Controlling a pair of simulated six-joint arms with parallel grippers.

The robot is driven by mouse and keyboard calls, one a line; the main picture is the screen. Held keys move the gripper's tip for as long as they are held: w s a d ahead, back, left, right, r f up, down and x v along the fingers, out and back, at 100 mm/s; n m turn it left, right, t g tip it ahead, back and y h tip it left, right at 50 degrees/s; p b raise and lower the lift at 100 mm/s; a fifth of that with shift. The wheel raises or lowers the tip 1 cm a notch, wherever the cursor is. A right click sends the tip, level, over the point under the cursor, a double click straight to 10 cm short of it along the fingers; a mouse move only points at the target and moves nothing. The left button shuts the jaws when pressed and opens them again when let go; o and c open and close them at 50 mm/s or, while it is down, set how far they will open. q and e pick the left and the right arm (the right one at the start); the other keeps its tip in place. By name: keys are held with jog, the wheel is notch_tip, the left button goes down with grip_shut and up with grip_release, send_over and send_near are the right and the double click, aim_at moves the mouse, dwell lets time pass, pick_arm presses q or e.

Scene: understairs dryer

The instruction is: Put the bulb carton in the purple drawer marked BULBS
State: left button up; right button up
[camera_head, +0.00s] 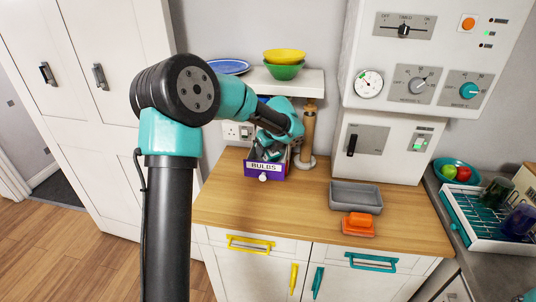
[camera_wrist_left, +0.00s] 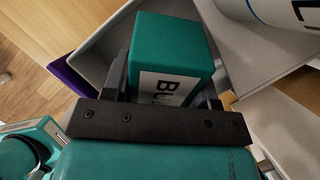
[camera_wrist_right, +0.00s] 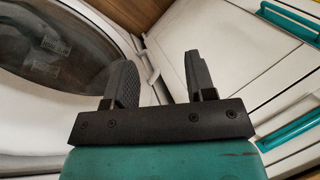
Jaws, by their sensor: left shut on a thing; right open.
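The purple drawer (camera_head: 263,171) marked BULBS stands open on the wooden worktop. In the left wrist view its purple front (camera_wrist_left: 66,76) and pale grey inside wall (camera_wrist_left: 100,45) show. The bulb carton (camera_wrist_left: 172,50) is a teal box with a white label, partly hidden by my gripper. My left gripper (camera_head: 268,151) is shut on the carton, pointing down over the open drawer; it also shows in the left wrist view (camera_wrist_left: 165,85). I cannot tell whether the carton touches the drawer floor. My right gripper (camera_wrist_right: 157,75) is open and empty, in the right wrist view only.
A wooden cylinder on a stand (camera_head: 308,135) is close right of the drawer. A grey tray (camera_head: 356,197) and an orange object (camera_head: 358,222) lie to the right. A shelf with bowls (camera_head: 285,64) hangs above. A round machine door (camera_wrist_right: 60,45) is near my right gripper.

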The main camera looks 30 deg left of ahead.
pick_arm(q)
notch_tip(320, 180, down, 2)
jog(key=shift+f, duration=0.1)
jog(key=shift+w+a+f, duration=0.15)
jog(key=shift+w+f, duration=0.25)
jog(key=shift+f, duration=0.1)
jog(key=o, duration=1.1)
jog(key=shift+w+f, duration=0.1)
jog(key=shift+r, duration=0.75)
jog(key=v, duration=0.6)
jog(key=shift+d+r, duration=0.2)
jog(key=shift+d, duration=0.1)
